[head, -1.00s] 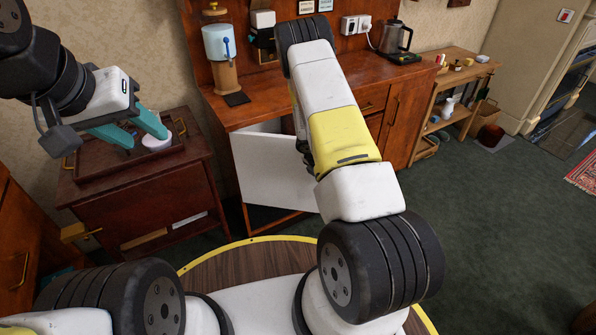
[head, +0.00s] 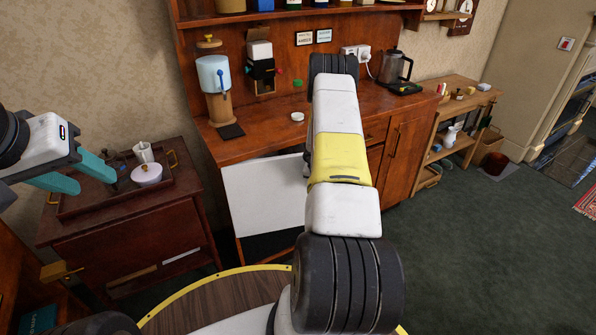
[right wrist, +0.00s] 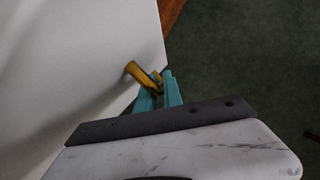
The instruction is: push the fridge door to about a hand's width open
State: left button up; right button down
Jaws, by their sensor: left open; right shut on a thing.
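The fridge door (head: 262,195) is a plain white panel under the wooden counter, in the middle of the head view. It stands ajar, with a dark gap above and below it; its right edge is hidden behind my right arm. In the right wrist view the door (right wrist: 75,60) fills the left side. My right gripper (right wrist: 161,82) is shut on the brass door handle (right wrist: 138,73) at the door's edge. The head view hides this grip.
The tray (head: 85,208) holds a white lidded bowl (head: 147,174) and a mug (head: 143,152). The counter (head: 262,138) carries a dispenser (head: 214,80) and a kettle (head: 394,66). Green carpet (head: 455,240) is free at the right.

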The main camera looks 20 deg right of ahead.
jog(key=c, duration=1.8)
grip_release()
jog(key=shift+o, duration=0.2)
jog(key=v, duration=0.7)
jog(key=shift+s+r, duration=0.2)
jog(key=shift+r, duration=0.15)
jog(key=shift+a, duration=0.1)
